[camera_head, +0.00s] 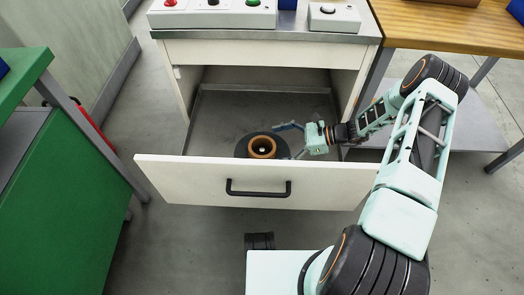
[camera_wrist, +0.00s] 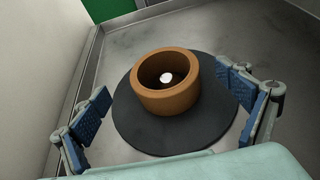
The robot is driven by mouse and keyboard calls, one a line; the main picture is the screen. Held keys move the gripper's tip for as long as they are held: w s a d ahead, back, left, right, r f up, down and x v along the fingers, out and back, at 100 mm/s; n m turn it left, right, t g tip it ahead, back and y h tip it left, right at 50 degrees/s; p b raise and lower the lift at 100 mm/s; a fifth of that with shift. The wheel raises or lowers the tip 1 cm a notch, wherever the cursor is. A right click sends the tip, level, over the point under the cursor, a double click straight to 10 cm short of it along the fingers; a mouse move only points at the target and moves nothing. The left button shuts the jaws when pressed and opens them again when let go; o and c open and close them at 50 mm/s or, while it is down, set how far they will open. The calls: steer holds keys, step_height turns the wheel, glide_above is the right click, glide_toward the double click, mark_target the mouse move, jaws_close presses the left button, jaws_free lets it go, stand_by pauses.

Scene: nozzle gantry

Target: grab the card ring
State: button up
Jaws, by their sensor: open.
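The card ring is a short brown ring (camera_head: 262,155) inside the open drawer, near its front panel. In the wrist view the ring (camera_wrist: 166,102) stands on a wide black disc (camera_wrist: 150,137), with a small pale spot inside its hole. My gripper (camera_head: 289,141) is inside the drawer, to the right of the ring in the head view. In the wrist view my open gripper (camera_wrist: 164,83) has one blue-padded finger on each side of the ring, apart from it. Nothing is between the pads in contact.
The white drawer front (camera_head: 185,178) with its black handle (camera_head: 258,194) stands close in front of the ring. The drawer floor (camera_head: 222,108) behind is clear. A control-box counter is above, a green cabinet (camera_head: 60,190) left, a wooden table (camera_head: 450,27) right.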

mark_target(262, 149)
steer(key=b+x, duration=0.1)
steer(key=x, duration=0.4)
steer(key=shift+w+f+b, duration=0.25)
steer(key=shift+f+b, duration=0.1)
steer(key=shift+r, duration=0.1)
steer(key=c, duration=1.2)
